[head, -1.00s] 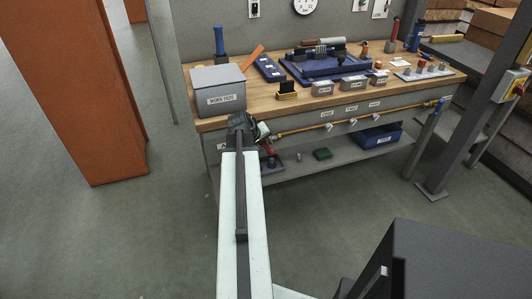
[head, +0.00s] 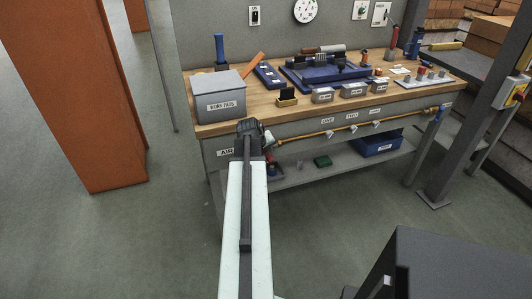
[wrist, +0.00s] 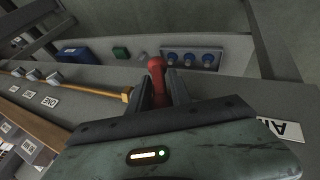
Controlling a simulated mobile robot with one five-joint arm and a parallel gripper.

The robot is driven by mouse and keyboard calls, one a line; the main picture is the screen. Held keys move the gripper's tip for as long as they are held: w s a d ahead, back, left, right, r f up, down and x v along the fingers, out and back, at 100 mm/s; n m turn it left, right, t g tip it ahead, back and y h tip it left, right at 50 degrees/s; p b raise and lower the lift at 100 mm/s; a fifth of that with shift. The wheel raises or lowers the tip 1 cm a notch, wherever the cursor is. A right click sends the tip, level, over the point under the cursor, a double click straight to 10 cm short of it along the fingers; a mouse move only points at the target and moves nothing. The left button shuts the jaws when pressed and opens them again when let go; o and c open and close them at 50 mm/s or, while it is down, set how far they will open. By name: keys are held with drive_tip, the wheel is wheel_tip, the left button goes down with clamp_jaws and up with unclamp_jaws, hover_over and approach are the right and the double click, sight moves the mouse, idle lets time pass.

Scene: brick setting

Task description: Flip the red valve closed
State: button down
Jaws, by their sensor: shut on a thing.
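The red valve (wrist: 157,70) shows in the wrist view as a rounded red handle standing up between my two fingers. It is beside the left end of the yellow pipe's fitting, on the bench's front panel. My gripper (wrist: 160,90) is shut on this handle, with one dark finger on each side. In the head view my gripper (head: 257,134) is at the bench's front edge, near the AIR label (head: 225,152). There it hides most or all of the valve, so the handle's angle is hard to tell.
The yellow pipe (head: 310,135) runs right along the bench front past several small valves. A grey WORN PADS box (head: 219,97) stands on the bench top above. A lower shelf holds a blue bin (head: 377,146) and a green block (head: 322,161). The floor in front is clear.

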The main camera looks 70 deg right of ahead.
drive_tip(key=shift+s+d+r+t+y+p, duration=0.1)
drive_tip(key=shift+s+d+t+y+p, duration=0.05)
drive_tip(key=shift+t+y+p, duration=0.5)
drive_tip(key=shift+m+t+y, duration=0.5)
drive_tip(key=shift+t+y, duration=0.25)
drive_tip(key=shift+t, duration=0.2)
drive_tip(key=c, duration=1.4)
unclamp_jaws()
